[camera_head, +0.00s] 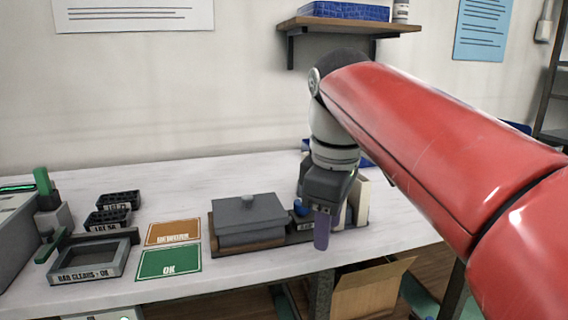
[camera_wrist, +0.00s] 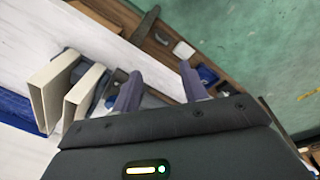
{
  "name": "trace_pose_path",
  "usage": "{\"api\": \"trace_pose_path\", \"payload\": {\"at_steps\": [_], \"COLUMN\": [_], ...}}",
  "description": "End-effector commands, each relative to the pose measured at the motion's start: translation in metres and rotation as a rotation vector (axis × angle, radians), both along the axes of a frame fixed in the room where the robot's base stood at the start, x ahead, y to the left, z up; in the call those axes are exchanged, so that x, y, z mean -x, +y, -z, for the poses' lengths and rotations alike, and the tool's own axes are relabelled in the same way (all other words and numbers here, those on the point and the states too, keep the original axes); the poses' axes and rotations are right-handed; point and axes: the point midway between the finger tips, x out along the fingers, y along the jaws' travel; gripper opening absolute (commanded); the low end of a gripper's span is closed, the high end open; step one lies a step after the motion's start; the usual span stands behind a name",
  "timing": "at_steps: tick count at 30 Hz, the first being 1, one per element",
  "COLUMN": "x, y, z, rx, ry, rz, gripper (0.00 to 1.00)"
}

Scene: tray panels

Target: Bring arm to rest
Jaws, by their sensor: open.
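My gripper (camera_head: 322,230) hangs from my red arm at the right end of the tray panel area, over the front part of the white table. In the wrist view my gripper (camera_wrist: 158,88) shows two purple-grey fingers spread apart with nothing between them. In the head view one finger hides most of the other. Past the fingers, the wrist view shows the table edge, the wooden floor and a green floor area.
A grey lidded box (camera_head: 248,215) stands left of my gripper. Cream upright panels (camera_head: 361,200) stand close on its right. A green OK card (camera_head: 169,262), an orange card (camera_head: 173,233) and a grey tray (camera_head: 90,277) lie farther left. A cardboard box (camera_head: 372,290) stands below the table.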

Motion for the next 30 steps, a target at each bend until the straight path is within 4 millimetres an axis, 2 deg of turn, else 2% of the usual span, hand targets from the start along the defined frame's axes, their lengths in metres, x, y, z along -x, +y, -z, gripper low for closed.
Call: {"api": "trace_pose_path", "payload": {"at_steps": [5, 8, 15, 18, 21, 25, 30], "x": [0.019, 0.034, 0.084, 0.1, 0.11, 0.115, 0.115], "y": [-0.02, -0.034, -0.071, -0.08, -0.085, -0.087, -0.087], "z": [0.025, 0.047, 0.13, 0.16, 0.18, 0.191, 0.191], "rx": [-0.035, -0.07, -0.211, -0.267, -0.306, -0.331, -0.331], "ry": [-0.059, -0.107, -0.246, -0.286, -0.31, -0.325, -0.325], "rz": [0.19, 0.34, 0.791, 0.929, 1.02, 1.071, 1.071], "gripper": [0.43, 0.43, 0.43, 0.43, 0.43, 0.43, 0.43]}}
